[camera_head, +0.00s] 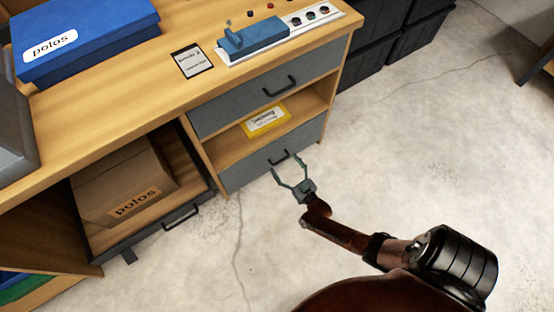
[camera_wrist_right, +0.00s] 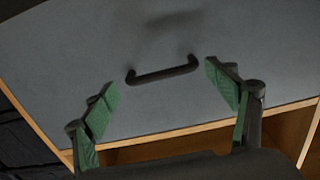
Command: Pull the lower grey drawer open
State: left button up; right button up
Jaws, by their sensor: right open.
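The lower grey drawer (camera_head: 240,174) is at the bottom of the wooden cabinet, its front looking flush with the frame. Its dark bar handle (camera_head: 279,159) is at the middle of the front. My right gripper (camera_head: 287,163) is open just in front of this handle. In the right wrist view, the grey drawer front (camera_wrist_right: 180,35) fills the upper part, and the black handle (camera_wrist_right: 163,75) lies between the green fingertips of the right gripper (camera_wrist_right: 162,79). The fingers do not visibly touch the handle. My left gripper is not in view.
An upper grey drawer (camera_head: 240,104) with its own handle sits above an open shelf holding a yellow box (camera_head: 266,120). A low pull-out tray (camera_head: 148,228) with a cardboard box (camera_head: 125,182) is at left. The concrete floor (camera_head: 410,150) at right is clear.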

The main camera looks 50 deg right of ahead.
aim_at(281, 160)
jog(key=x, duration=0.3)
jog(key=shift+b, duration=0.4)
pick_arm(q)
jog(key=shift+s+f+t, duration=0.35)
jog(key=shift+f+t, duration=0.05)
